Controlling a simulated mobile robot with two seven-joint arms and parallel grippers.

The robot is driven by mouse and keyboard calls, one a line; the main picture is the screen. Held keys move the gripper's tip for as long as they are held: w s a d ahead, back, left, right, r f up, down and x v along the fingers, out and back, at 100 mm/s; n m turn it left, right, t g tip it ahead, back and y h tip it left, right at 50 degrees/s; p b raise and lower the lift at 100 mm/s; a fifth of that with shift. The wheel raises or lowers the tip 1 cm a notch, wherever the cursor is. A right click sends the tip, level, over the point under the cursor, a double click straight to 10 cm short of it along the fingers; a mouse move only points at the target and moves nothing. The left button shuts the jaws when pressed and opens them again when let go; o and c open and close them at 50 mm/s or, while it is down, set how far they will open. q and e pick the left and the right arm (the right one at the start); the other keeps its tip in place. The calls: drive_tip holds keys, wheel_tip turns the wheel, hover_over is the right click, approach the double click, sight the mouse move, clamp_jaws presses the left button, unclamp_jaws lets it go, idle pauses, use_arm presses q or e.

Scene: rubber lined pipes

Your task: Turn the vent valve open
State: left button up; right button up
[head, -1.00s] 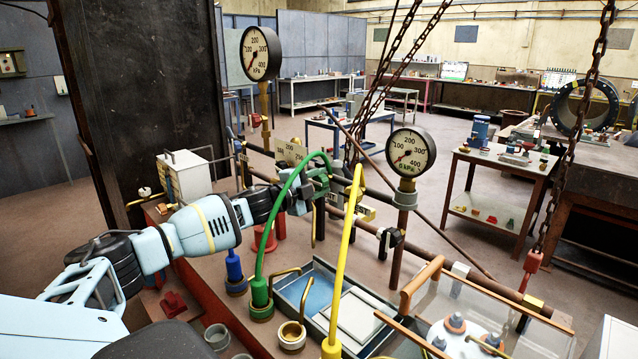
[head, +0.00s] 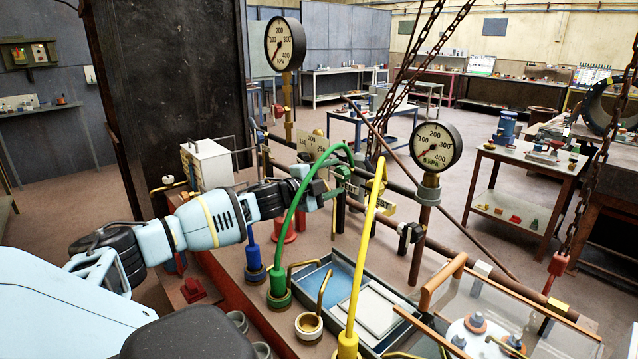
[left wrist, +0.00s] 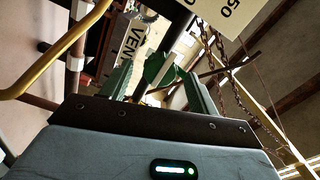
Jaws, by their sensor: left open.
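My left gripper (head: 333,184) reaches in from the left at the pipe run, beside the label reading VENT (head: 351,190). Its green fingers are open. In the left wrist view the two fingers (left wrist: 157,88) stand either side of a green piece, apparently the vent valve's handle (left wrist: 160,68). I cannot tell whether they touch it. The VENT label (left wrist: 133,40) lies just left of that piece. In the head view the handle is largely hidden by the gripper and the green hose. My right gripper is out of view.
A green hose (head: 298,205) and a yellow hose (head: 364,255) arch up close to the gripper. Pressure gauges stand at the left (head: 285,43) and right (head: 436,146) of the pipe. A blue-lined tray (head: 338,272) lies below. Chains (head: 410,75) hang behind.

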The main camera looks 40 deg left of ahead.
use_arm(q)
drive_tip(key=shift+s+a, duration=0.2)
drive_tip(key=shift+s, duration=2.15)
